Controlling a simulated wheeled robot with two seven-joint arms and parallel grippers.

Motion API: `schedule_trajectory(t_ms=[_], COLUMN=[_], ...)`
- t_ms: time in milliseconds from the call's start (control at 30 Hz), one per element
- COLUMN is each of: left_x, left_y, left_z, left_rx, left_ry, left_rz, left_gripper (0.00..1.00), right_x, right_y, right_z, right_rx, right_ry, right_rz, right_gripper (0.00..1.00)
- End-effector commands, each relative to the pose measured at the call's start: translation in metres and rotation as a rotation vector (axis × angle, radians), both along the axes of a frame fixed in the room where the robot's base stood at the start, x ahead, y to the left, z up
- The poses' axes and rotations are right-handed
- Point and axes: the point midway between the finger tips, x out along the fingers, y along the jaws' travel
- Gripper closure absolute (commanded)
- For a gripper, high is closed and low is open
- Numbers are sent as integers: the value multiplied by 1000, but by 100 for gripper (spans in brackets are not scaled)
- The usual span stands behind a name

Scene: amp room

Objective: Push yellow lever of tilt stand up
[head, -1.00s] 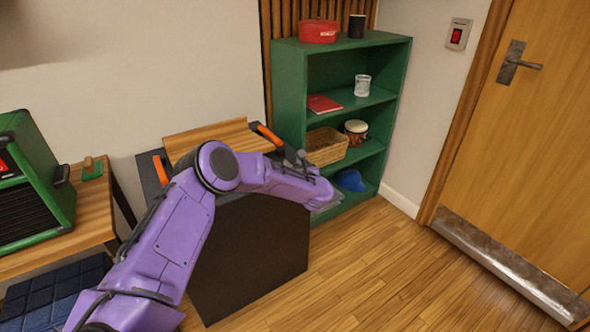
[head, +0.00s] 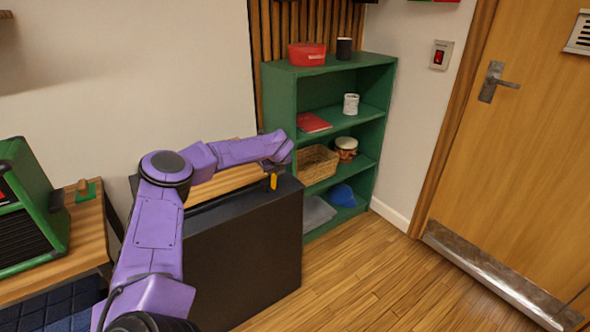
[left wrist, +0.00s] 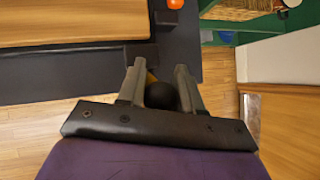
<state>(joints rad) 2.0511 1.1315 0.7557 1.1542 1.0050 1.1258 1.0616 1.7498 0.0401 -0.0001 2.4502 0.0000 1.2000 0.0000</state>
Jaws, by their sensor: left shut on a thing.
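The tilt stand is a dark box (head: 245,245) with a sloped wooden board (head: 225,184) on top, against the wall. Its yellow lever (head: 273,181) shows at the top right end, just below my left gripper (head: 272,166). In the left wrist view my left gripper (left wrist: 160,72) has its fingers closed around a dark round knob (left wrist: 160,95), with a sliver of the yellow lever (left wrist: 151,78) beside it. The fingers hide most of the lever, so its exact angle is unclear. My right gripper is not in view.
A green shelf (head: 278,107) with a basket (head: 316,164) stands right behind the stand. A wooden table (head: 85,228) with a green amp (head: 38,205) is at the left. An orange knob (left wrist: 173,3) is on the stand's far side. The floor (head: 370,270) at right is clear.

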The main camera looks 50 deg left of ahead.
Motion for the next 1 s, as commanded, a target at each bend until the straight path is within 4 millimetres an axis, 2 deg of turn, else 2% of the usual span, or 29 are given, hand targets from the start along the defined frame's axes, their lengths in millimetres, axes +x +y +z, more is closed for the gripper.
schedule_trajectory(t_ms=[100,300,900,933,967,1000], left_x=[-4,-8,-10,-10,-10,-9], left_y=[13,24,28,28,27,27], left_z=[0,0,-2,-2,-2,-2], left_rx=[5,7,7,7,7,7], left_ry=[-7,-5,4,4,4,3], left_rz=[12,19,23,23,23,21], left_gripper=[100,100,100,57,47,42], right_x=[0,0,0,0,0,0], right_y=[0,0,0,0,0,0], right_z=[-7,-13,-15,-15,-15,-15], right_rx=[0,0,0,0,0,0], right_ry=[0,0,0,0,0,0], right_rz=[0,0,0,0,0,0], right_gripper=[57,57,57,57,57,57])
